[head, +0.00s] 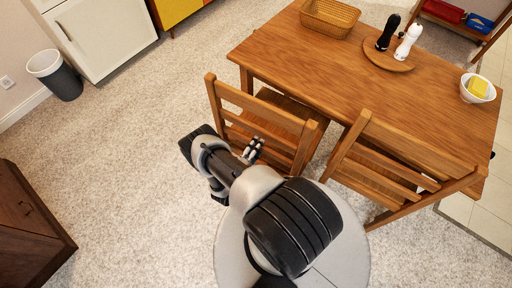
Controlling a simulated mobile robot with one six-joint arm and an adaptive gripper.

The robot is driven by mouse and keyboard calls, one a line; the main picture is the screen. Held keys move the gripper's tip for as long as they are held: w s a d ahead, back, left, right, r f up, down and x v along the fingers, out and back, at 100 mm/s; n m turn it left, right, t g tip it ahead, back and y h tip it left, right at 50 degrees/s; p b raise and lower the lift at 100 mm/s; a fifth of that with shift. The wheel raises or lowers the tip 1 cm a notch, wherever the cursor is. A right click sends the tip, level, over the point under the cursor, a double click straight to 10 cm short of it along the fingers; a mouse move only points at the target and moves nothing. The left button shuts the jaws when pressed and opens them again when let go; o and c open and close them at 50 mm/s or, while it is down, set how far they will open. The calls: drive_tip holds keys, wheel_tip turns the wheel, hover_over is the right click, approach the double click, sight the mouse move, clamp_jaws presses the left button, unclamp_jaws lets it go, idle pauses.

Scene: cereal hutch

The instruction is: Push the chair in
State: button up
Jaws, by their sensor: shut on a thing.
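A wooden chair (262,105) with a slatted back stands at the near-left side of the wooden table (300,62), and the far part of its seat is under the tabletop. A second wooden chair (402,151) stands to its right, close against the table's near edge. My gripper (255,148) is at the lower back of the left chair, shut on the chair; the exact contact is small and partly hidden by my arm.
On the table are a woven basket (330,16), a round board (390,56) with dark and white mills, and a white bowl (478,88). A bin (55,75) and white cabinet stand at upper left, a dark cabinet (28,215) at lower left. The carpet between is clear.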

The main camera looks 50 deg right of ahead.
clamp_jaws()
drive_tip(key=shift+s+f, duration=0.1)
drive_tip(key=shift+f, duration=0.2)
idle(0.7)
